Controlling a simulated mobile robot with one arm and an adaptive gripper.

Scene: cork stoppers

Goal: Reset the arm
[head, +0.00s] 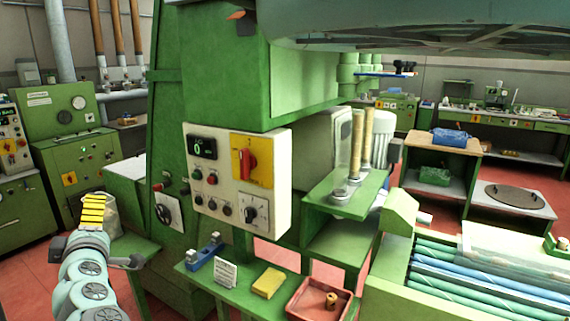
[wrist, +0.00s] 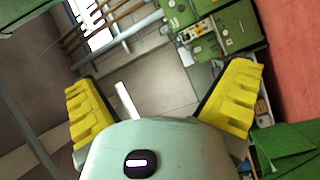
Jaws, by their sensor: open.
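My arm rises at the lower left of the head view, and my gripper (head: 93,208) is at its end with yellow ribbed finger pads. In the wrist view my gripper (wrist: 166,80) has its two yellow fingers spread wide apart. It is open, with nothing between the fingers. A cork stopper (head: 331,300) sits in a red tray (head: 298,310) on the green shelf, well to the right of my gripper.
A clear container (head: 110,217) shows just behind my gripper. A green machine with a control panel (head: 236,180) stands in the middle. Green and blue rollers (head: 480,285) are at right.

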